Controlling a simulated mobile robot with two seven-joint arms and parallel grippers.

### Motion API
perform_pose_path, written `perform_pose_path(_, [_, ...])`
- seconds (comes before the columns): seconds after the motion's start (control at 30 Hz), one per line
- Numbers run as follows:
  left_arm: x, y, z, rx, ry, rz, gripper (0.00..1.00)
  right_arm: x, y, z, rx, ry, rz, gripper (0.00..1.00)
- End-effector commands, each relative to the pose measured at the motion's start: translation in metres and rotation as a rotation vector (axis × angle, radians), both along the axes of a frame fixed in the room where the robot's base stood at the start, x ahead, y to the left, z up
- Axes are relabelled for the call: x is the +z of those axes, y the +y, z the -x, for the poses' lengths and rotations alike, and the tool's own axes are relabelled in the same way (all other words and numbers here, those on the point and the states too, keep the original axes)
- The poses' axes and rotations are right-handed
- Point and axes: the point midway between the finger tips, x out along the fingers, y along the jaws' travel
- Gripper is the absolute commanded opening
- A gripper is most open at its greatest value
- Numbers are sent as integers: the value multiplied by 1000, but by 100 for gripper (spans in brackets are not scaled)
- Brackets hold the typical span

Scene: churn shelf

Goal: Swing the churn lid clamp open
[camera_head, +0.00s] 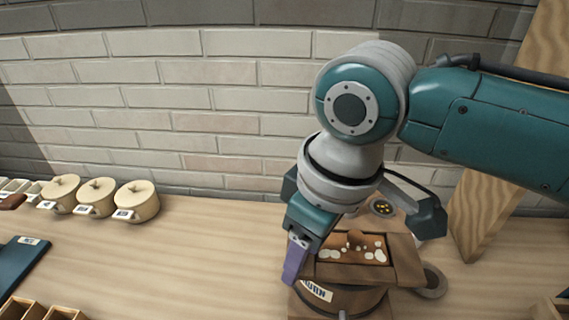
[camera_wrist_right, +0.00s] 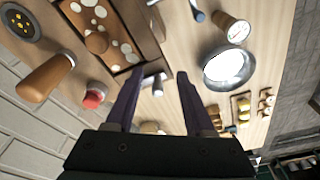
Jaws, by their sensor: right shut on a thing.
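The churn (camera_head: 350,301) is a brown wooden vessel with a label, on the table below my right arm. Its lid (camera_head: 338,248) has a brown knob and white patches; it also shows at the top left of the right wrist view (camera_wrist_right: 120,52). My right gripper (camera_head: 296,262) points down at the churn's left side, with its purple fingers (camera_wrist_right: 160,76) a little apart. A small grey metal piece, seemingly the lid clamp (camera_wrist_right: 152,81), shows between the fingertips beside the lid's edge; the gripper hides it in the head view. My left gripper is out of view.
Three cream lidded pots (camera_head: 96,198) stand at the left by the brick wall. A dark teal board (camera_head: 20,262) lies at the left edge. The wrist view shows a wooden handle (camera_wrist_right: 45,78), a red knob (camera_wrist_right: 96,95) and a shiny bowl (camera_wrist_right: 228,67).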

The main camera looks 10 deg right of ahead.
Motion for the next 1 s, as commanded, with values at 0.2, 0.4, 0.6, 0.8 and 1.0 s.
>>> perform_pose_path(0.2, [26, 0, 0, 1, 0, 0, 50, 30, 10, -5, 10, -22, -30, 38])
perform_pose_path(0.4, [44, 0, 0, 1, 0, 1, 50, 45, 8, -5, 6, -20, -24, 38])
perform_pose_path(0.6, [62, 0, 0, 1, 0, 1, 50, 60, 7, -5, 4, -19, -20, 38])
perform_pose_path(0.8, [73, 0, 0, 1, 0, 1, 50, 69, 6, -5, 4, -18, -19, 38])
perform_pose_path(1.0, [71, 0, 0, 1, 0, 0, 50, 67, 6, -5, 4, -18, -19, 38])
